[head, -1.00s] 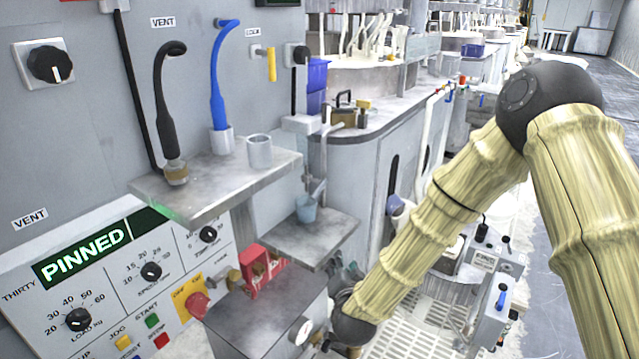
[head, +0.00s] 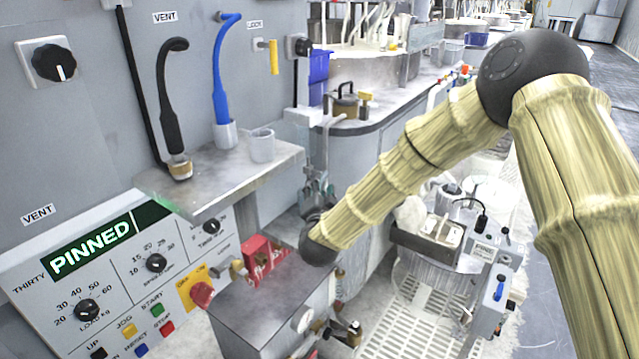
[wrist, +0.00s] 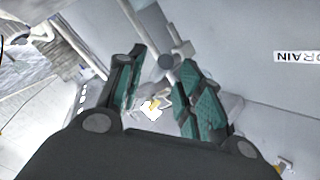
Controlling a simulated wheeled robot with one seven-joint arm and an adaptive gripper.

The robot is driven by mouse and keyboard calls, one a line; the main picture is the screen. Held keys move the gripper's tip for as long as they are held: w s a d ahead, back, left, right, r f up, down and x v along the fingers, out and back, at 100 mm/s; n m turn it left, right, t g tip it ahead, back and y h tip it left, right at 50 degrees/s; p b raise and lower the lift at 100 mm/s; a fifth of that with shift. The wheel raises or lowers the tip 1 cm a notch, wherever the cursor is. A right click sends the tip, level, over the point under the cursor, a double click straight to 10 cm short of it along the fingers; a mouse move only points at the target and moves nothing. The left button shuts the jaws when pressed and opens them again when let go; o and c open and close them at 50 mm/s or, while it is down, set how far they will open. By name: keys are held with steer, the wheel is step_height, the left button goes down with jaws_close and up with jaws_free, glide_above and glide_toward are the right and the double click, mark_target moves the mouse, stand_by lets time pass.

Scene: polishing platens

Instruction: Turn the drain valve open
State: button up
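My gripper (wrist: 163,70) is open, with its two teal-padded fingers spread apart in the wrist view. The DRAIN label (wrist: 297,57) is on the grey wall to the right in the wrist view, upside down. In the head view my gripper (head: 318,183) is at the foot of the vertical pipe beside the grey cabinet, partly hidden by my wrist. I cannot tell whether it touches anything.
A red holder (head: 265,258) sits on a grey box (head: 275,305) below my wrist. The control panel (head: 110,280) reads PINNED. A white grated floor (head: 415,290) lies to the right.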

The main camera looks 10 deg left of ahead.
steer(key=shift+x, duration=1.6)
steer(key=shift+c, duration=0.3)
jaws_close()
